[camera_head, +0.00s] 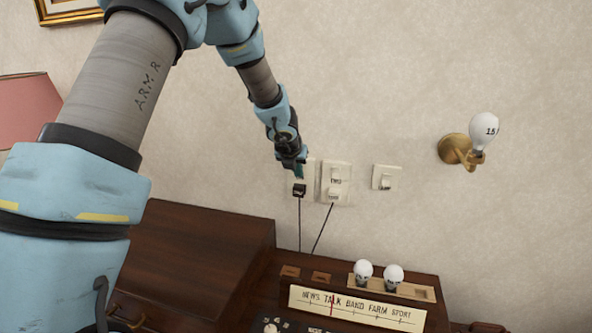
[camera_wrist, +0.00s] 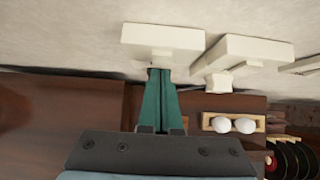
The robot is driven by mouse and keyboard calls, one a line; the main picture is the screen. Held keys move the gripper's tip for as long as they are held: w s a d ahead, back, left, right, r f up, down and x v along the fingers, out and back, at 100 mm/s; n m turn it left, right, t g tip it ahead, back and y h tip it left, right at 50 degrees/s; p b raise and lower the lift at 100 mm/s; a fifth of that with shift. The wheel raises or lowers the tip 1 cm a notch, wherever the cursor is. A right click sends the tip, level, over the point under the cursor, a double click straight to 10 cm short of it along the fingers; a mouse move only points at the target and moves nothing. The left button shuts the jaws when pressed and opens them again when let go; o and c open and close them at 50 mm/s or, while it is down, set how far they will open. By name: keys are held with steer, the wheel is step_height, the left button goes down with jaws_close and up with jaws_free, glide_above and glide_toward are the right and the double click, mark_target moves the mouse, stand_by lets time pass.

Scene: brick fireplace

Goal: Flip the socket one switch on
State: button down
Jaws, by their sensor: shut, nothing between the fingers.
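The left wall socket plate (camera_head: 309,173) is cream, with a black plug (camera_head: 299,190) in its lower part. My gripper (camera_head: 298,173) covers much of this plate, so its label and switch are hidden. In the wrist view the plate (camera_wrist: 163,37) is seen edge-on. The teal fingers of my gripper (camera_wrist: 160,73) are closed together, with their tips at the plate's near edge. I cannot tell whether they touch it. A second socket plate (camera_head: 345,172), labelled TWO, is just to the right and holds a white plug (camera_head: 334,194).
A smaller wall plate (camera_head: 386,178) and a brass lamp with a bulb (camera_head: 484,130) are further right. Below stand a radio (camera_head: 357,307) with two white bulbs (camera_head: 393,276) on top and a dark wooden cabinet (camera_head: 190,255). Two cords hang from the plugs.

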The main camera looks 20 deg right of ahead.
steer(key=shift+f, duration=0.1)
steer(key=b, duration=0.2)
steer(key=shift+w+d+f+b, duration=0.1)
steer(key=shift+f+b, duration=0.2)
steer(key=shift+b, duration=0.1)
steer(key=shift+r, duration=0.45)
steer(key=shift+r+p, duration=0.75)
steer(key=shift+p, duration=0.1)
steer(key=shift+f, duration=0.1)
